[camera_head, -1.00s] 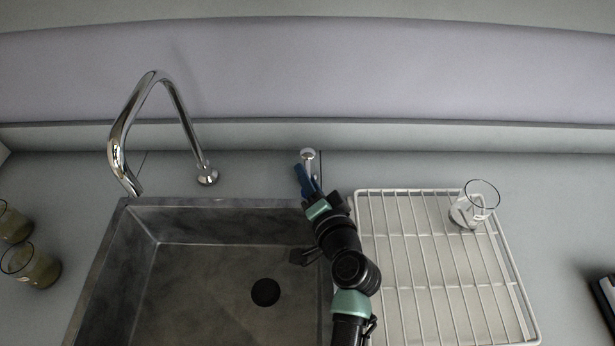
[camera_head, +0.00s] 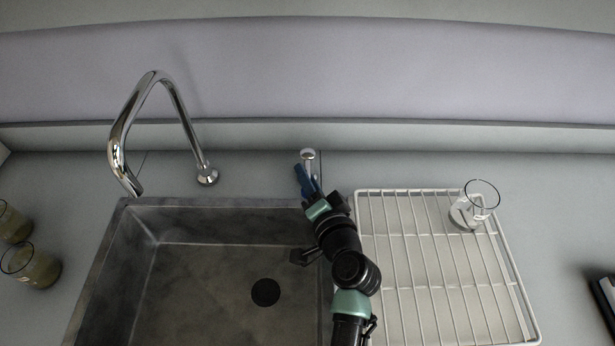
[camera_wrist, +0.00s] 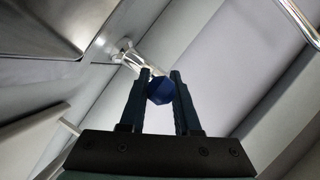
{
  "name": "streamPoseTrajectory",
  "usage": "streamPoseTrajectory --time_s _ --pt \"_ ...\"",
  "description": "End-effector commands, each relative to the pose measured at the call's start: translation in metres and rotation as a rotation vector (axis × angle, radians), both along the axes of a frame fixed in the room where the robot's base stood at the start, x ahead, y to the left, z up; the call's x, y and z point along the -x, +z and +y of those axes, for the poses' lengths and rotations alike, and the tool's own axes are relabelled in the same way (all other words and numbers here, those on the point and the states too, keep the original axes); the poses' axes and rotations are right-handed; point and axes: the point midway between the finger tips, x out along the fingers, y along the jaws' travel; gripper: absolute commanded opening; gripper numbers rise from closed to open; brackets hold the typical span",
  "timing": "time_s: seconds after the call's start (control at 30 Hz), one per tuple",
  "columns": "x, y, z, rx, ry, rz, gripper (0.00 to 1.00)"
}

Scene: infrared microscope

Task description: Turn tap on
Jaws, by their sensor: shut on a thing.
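The tap's curved chrome spout (camera_head: 152,95) rises behind the sink at the left and its end hangs over the sink's back left corner. To its right, behind the sink edge, stands a small chrome fitting (camera_head: 308,155) with a blue tap handle (camera_head: 301,178). My gripper (camera_head: 311,188) is at this handle, partly covering it. In the wrist view the blue handle (camera_wrist: 160,91) sits between the two dark fingers of my gripper (camera_wrist: 160,84), which are shut on it. The chrome fitting (camera_wrist: 130,54) shows just beyond. No water is visible at the spout.
The metal sink (camera_head: 200,222) lies to the left of my arm. A white wire rack (camera_head: 425,190) with a glass beaker (camera_head: 474,206) lies to the right. Beakers with yellowish contents (camera_head: 33,268) stand at the far left. The back wall is close behind the tap.

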Motion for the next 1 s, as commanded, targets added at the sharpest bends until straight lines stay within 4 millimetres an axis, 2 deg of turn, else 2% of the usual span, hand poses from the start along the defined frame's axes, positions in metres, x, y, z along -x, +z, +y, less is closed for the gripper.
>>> streamPoseTrajectory --time_s 0.17,0.6,1.0 --pt "-0.001 -0.004 -0.003 0.0 0.021 0.001 0.0" --pt "-0.003 -0.004 -0.016 -0.001 0.235 0.001 0.0" --pt "-0.002 -0.001 -0.016 0.001 0.262 0.002 0.0"
